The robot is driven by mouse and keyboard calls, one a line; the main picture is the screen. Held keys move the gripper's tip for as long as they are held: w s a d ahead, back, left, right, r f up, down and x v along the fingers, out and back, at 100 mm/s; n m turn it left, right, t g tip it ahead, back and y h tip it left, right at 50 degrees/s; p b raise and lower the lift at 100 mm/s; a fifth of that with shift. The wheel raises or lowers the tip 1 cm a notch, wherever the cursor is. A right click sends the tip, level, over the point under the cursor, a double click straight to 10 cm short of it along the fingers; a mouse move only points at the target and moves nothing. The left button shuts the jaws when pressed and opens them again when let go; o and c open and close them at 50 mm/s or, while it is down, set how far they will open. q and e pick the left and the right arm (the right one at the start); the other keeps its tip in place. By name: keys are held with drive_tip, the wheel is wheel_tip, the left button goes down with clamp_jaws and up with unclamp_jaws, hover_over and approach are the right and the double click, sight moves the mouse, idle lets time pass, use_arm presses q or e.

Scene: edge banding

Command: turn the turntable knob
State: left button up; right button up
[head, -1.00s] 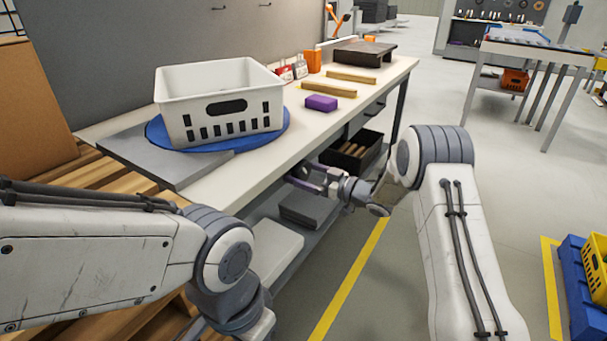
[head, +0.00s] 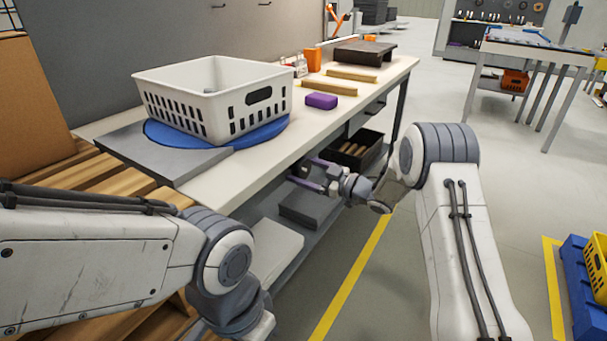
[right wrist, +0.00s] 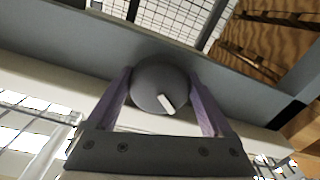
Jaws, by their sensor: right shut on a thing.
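The turntable knob (right wrist: 158,84) is a round dark grey dial with a white pointer mark, seen in the right wrist view on the bench's front face. My right gripper (right wrist: 162,92) is shut on it, one purple finger on each side. In the head view my right gripper (head: 312,177) is at the bench's front edge, and the knob is hidden there. The blue turntable (head: 262,134) carries a white slotted basket (head: 215,97), which sits turned at an angle to the bench. My left arm shows at the lower left; its gripper is out of view.
On the bench (head: 345,116) are a purple block (head: 321,101), wooden strips (head: 328,86) and an orange cup (head: 313,60). A dark bin (head: 357,150) stands on the lower shelf. A grey plate (head: 165,154) lies at the bench's left end.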

drive_tip(key=shift+f+n+b, duration=0.1)
drive_tip(key=shift+n+b, duration=1)
drive_tip(key=shift+n, duration=0.8)
drive_tip(key=shift+s, duration=0.1)
drive_tip(key=o, duration=1.1)
drive_tip(key=shift+o, duration=0.2)
drive_tip(key=p+v, duration=0.1)
drive_tip(key=v, duration=0.9)
drive_tip(key=shift+s+d, duration=0.15)
drive_tip(key=shift+d, duration=0.05)
